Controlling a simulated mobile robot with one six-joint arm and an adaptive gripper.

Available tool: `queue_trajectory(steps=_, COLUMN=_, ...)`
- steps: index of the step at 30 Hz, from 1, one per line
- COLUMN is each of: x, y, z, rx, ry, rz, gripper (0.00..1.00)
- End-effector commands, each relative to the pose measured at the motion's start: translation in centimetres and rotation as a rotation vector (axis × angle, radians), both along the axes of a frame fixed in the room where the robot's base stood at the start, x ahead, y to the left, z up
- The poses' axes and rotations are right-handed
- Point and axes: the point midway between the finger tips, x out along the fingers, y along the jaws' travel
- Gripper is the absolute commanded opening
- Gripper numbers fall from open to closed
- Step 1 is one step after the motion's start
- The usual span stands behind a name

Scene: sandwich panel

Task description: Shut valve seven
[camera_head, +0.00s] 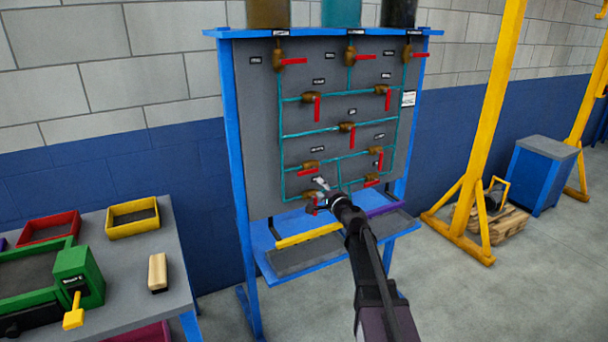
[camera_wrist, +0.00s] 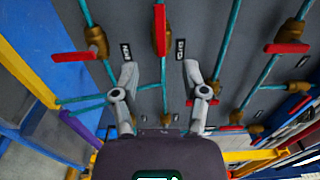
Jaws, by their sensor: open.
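The grey valve panel (camera_head: 260,130) carries several brass valves with red lever handles on teal pipes. The small labels are too blurred to tell which valve is number seven. My gripper (camera_head: 321,187) is at the lower part of the panel, near a lower-left valve handle (camera_head: 307,171). In the wrist view my gripper (camera_wrist: 160,72) is open and empty, its two fingers spread. A red handle (camera_wrist: 161,30) lies beyond the gap between the fingertips, in line with its pipe. No contact with it can be made out. Part of the lowest pipework is hidden behind my gripper.
A blue frame (camera_head: 240,190) holds the panel, with a grey shelf (camera_head: 300,257) and a yellow bar (camera_head: 308,235) below. A workbench (camera_head: 178,262) with bins stands at left. A yellow post (camera_head: 490,110) stands at right. Other red handles (camera_wrist: 287,48) flank my gripper.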

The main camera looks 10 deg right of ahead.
Motion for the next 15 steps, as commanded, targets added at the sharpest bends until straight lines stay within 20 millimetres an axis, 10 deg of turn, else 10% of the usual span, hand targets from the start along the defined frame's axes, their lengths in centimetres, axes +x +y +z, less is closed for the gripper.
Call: queue_trajectory(steps=15, x=7.3, y=2.3, z=0.0, rx=0.0, ry=0.0, rz=0.002, gripper=0.57)
